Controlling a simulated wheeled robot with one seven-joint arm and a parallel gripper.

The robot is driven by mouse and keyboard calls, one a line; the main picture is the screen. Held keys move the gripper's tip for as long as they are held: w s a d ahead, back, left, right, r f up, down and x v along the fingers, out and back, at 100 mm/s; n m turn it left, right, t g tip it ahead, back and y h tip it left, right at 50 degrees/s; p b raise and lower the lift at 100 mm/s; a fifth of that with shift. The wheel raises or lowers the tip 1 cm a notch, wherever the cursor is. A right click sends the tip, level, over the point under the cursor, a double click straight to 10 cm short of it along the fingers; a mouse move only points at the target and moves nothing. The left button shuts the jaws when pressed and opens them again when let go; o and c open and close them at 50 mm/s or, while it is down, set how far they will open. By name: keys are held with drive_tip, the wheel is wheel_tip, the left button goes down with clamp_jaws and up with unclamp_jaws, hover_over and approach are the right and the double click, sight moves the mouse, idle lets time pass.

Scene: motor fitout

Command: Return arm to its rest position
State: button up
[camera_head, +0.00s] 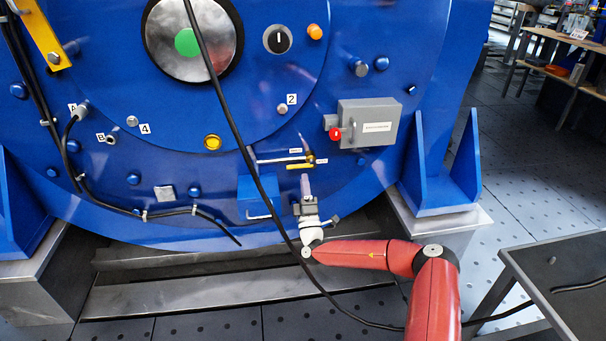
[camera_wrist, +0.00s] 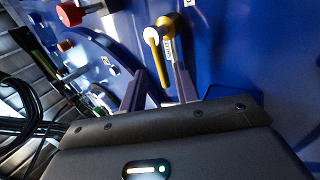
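My red arm (camera_head: 350,252) reaches in from the lower right toward the lower front of the blue motor housing (camera_head: 210,190). My gripper (camera_head: 305,182) points at the housing just below a small yellow-handled lever (camera_head: 300,165). In the wrist view the two fingers of my gripper (camera_wrist: 158,88) stand apart, with nothing seen held between them. The yellow lever (camera_wrist: 160,60) shows beyond and between the fingers; I see no clear contact with it.
A grey box (camera_head: 368,124) with a red knob (camera_head: 335,133) is on the housing, right of the lever. A black cable (camera_head: 232,120) hangs across the front, passing close by my wrist. A dark table (camera_head: 565,275) stands at the lower right. Open floor (camera_head: 540,190) lies behind it.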

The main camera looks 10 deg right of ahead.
drive_tip(key=shift+s+f, duration=0.4)
drive_tip(key=shift+s, duration=0.2)
